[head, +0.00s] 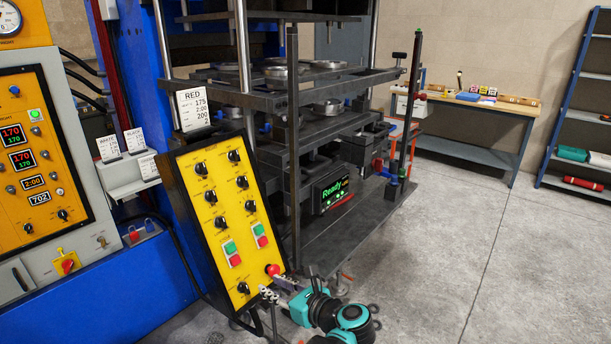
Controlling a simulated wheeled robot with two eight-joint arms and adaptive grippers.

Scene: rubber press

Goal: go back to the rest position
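The dark press frame with shelves and round moulds (283,73) stands behind the panel. A display on it (334,193) reads "Ready". A blue and yellow machine cabinet stands left. The grey floor (470,270) at right is clear, up to a workbench (480,110) and a blue rack (573,100).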

